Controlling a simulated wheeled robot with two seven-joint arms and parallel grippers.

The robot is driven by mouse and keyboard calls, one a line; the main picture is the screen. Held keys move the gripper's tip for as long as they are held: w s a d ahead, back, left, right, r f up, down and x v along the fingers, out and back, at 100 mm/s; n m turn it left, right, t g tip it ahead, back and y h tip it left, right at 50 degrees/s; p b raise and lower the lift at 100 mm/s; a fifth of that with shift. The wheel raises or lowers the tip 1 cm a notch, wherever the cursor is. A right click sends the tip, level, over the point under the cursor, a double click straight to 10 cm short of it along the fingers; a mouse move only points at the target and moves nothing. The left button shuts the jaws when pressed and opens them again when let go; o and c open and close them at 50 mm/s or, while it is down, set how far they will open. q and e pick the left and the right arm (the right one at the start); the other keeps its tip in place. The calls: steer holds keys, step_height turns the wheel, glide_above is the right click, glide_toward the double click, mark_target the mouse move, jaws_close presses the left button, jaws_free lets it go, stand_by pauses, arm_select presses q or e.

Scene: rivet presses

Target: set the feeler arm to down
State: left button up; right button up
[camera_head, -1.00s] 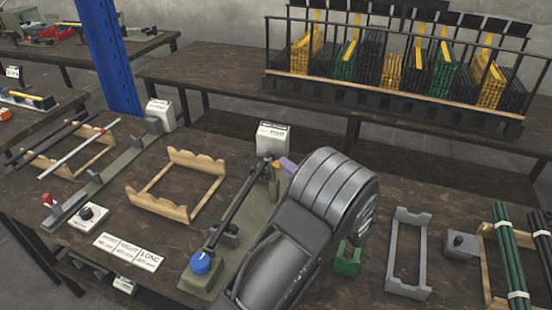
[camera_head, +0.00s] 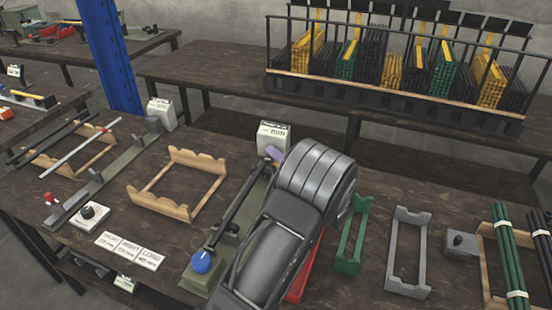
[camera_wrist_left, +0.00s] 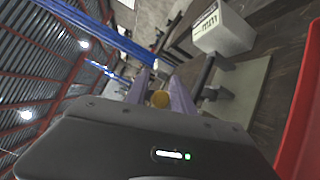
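A green-grey press fixture (camera_head: 255,205) stands on the table, with a long dark rod, a blue knob (camera_head: 201,262) at its near end and a white gauge box (camera_head: 273,137) at its far end. The gauge box also shows in the wrist view (camera_wrist_left: 222,28). My left gripper (camera_head: 273,153) is at the fixture's far end; my own wrist hides most of it. In the wrist view its two lavender fingers (camera_wrist_left: 160,85) stand apart, with a yellow round knob (camera_wrist_left: 159,99) between them. I cannot tell whether they touch it. The feeler arm's position is mostly hidden. My right gripper is out of view.
A green cradle (camera_head: 352,236), a grey cradle (camera_head: 408,252) and a partly hidden red cradle (camera_head: 300,284) lie right of the fixture. A wooden cradle (camera_head: 178,184) and a second fixture (camera_head: 110,172) are to the left. A rod rack (camera_head: 395,92) stands behind.

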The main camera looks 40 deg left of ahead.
arm_select(q)
steer(key=shift+d+f, duration=0.1)
steer(key=shift+f, duration=0.05)
jaws_close()
